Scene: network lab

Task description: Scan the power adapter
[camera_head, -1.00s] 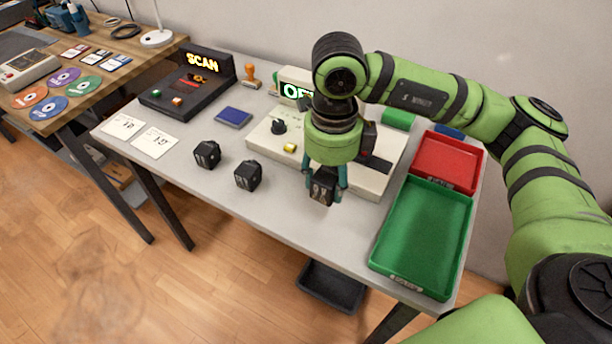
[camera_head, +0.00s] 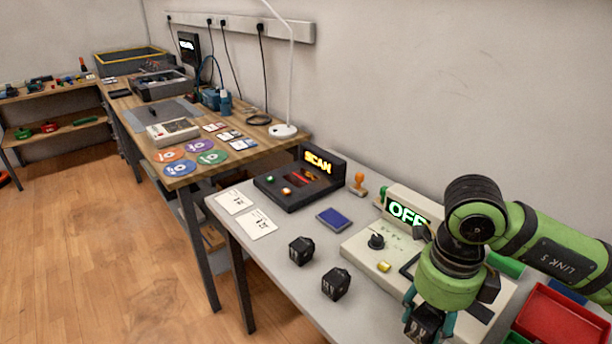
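My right gripper (camera_head: 430,322) is at the lower right, pointing down at the front side of the pale test unit. Its teal fingers are closed on the sides of a black power adapter (camera_head: 424,323), partly cut off by the bottom edge. I cannot tell whether that adapter touches the table. Two more black adapters, (camera_head: 301,250) and (camera_head: 335,283), stand on the grey table to its left. The black scanner (camera_head: 290,190) with a lit "SCAN" sign sits at the table's back left. My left gripper is not in view.
The pale test unit (camera_head: 362,246) shows "OFF". A blue pad (camera_head: 332,218), a stamp (camera_head: 357,184) and two white cards (camera_head: 257,224) lie nearby. A red tray (camera_head: 560,322) is at the right. A wooden bench (camera_head: 183,182) with discs stands further left.

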